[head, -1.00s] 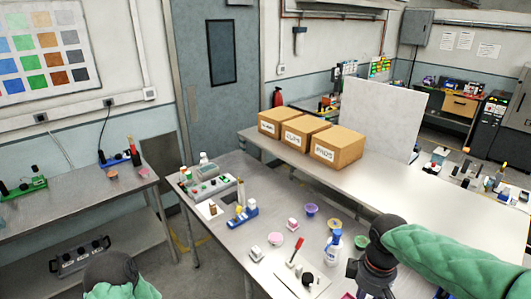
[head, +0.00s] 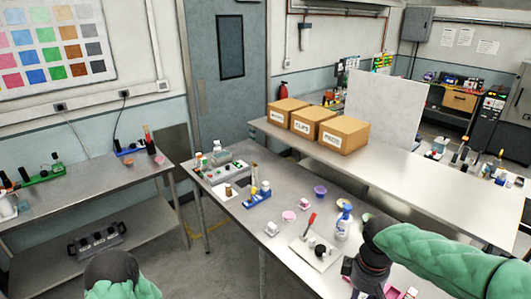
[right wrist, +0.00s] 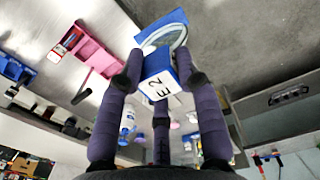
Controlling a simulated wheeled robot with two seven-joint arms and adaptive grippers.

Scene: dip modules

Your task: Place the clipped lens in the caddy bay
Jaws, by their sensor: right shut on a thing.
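The clipped lens (right wrist: 178,36) shows in the right wrist view as a clear round lens in a blue clip (right wrist: 152,63) with a white label reading E2. My right gripper (right wrist: 160,82) is shut on the blue clip, and the lens sticks out beyond the fingertips. In the head view this gripper is at the bottom right over the near bench, its fingertips mostly hidden. A pink holder (right wrist: 92,48) lies on the bench at the upper left of the wrist view. I cannot tell which container is the caddy. My left gripper is not in view.
The near bench holds a blue rack (head: 258,199), a grey tray (head: 226,176), a spray bottle (head: 343,222), a white board (head: 317,256) with a red-handled tool, and small cups. Several cardboard boxes (head: 343,134) stand on the bench behind. A side table (head: 90,192) is at left.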

